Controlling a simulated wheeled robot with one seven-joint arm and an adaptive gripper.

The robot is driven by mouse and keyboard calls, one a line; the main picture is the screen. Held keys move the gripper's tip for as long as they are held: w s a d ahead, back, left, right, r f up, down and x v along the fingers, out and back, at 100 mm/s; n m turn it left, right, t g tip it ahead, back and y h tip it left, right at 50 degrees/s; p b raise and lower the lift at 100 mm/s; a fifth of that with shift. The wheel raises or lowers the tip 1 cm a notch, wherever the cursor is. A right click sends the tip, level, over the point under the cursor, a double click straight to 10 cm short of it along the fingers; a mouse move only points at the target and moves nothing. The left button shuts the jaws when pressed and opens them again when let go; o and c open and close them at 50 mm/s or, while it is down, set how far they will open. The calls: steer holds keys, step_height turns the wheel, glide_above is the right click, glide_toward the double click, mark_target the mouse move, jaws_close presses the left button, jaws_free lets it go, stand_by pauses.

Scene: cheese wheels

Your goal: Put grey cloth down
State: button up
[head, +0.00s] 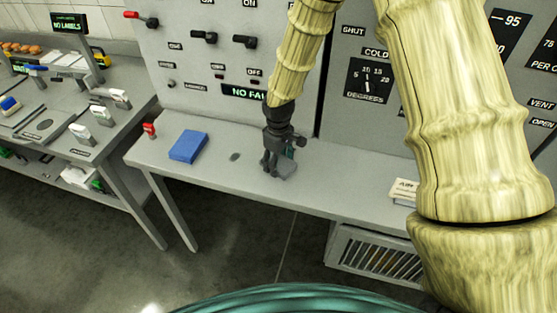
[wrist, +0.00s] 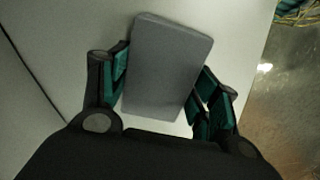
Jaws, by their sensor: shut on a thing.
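The grey cloth (wrist: 168,62) is a flat grey rectangular block in the wrist view, between the two fingers of my gripper (wrist: 158,95). My gripper is shut on it, with a finger against each long side. In the head view my gripper (head: 277,166) is low over the grey bench (head: 225,180), and the grey cloth (head: 287,168) shows at its right. The cloth is close to the bench top; I cannot tell whether it touches it. My gripper hides part of the cloth in the head view.
A blue block (head: 188,146) lies on the bench to the left, with a dark round spot (head: 235,156) beside it. A small red-topped item (head: 149,130) stands at the far left. A white label card (head: 403,191) lies at the right. A control panel (head: 225,60) rises behind.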

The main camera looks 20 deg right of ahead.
mark_target(279, 162)
steer(key=shift+f, duration=0.1)
steer(key=o, duration=1.3)
steer(key=shift+o, duration=0.2)
step_height(279, 162, up, 12)
steer(key=b, duration=0.3)
steer(key=shift+b, duration=0.3)
